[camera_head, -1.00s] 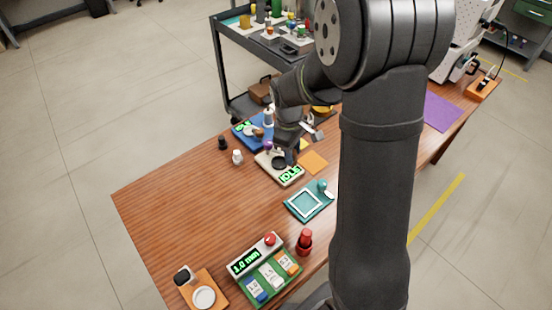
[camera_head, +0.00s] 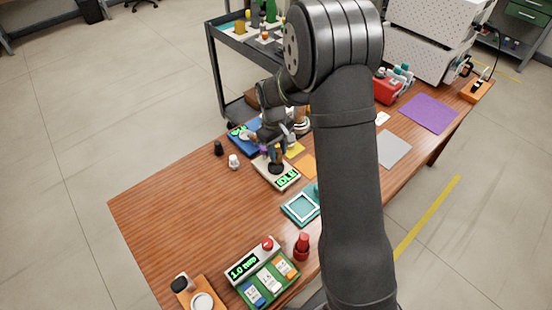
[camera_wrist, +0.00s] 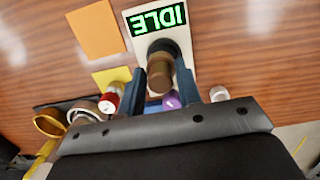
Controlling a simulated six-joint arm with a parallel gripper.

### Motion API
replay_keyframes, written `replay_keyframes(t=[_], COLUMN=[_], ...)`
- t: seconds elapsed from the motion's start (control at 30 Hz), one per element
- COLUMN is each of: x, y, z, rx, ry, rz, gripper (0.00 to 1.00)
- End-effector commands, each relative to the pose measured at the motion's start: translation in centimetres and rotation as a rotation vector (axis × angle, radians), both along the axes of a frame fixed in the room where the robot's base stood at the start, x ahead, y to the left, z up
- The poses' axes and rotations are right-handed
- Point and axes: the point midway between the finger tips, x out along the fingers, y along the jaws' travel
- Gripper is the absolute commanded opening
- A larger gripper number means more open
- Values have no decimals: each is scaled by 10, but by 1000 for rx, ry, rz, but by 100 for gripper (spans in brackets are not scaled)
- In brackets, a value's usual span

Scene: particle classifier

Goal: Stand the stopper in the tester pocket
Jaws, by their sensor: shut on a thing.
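The stopper (camera_wrist: 159,76) is a brown cylinder with a darker top. My gripper (camera_wrist: 160,84) is shut on it in the wrist view, one finger on each side. In the head view my gripper (camera_head: 277,146) is over the tester (camera_head: 289,181), a pale box with a green IDLE display. The tester's dark round pocket (camera_head: 275,169) lies just below the brown stopper (camera_head: 278,154). The tester also shows in the wrist view (camera_wrist: 180,35), where the stopper overlaps the dark round pocket. I cannot tell whether the stopper's lower end is inside the pocket or above it.
A purple piece (camera_wrist: 171,101), a red and white piece (camera_wrist: 111,94) and a white piece (camera_wrist: 218,93) stand close around my gripper. An orange pad (camera_wrist: 95,30) lies beside the tester. A teal tray (camera_head: 301,208) is nearer.

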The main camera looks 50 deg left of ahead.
Motion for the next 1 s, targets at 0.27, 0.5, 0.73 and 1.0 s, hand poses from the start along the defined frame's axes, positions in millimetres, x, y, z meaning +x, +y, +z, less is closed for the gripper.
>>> replay_keyframes(t=[0.27,0.5,0.73,1.0], x=[-3,-3,-3,-3], y=[5,5,5,5], z=[-22,-44,-45,-47], rx=[-2,2,1,1], ry=[1,0,0,0], rz=[0,0,0,0], gripper=[9,9,9,53])
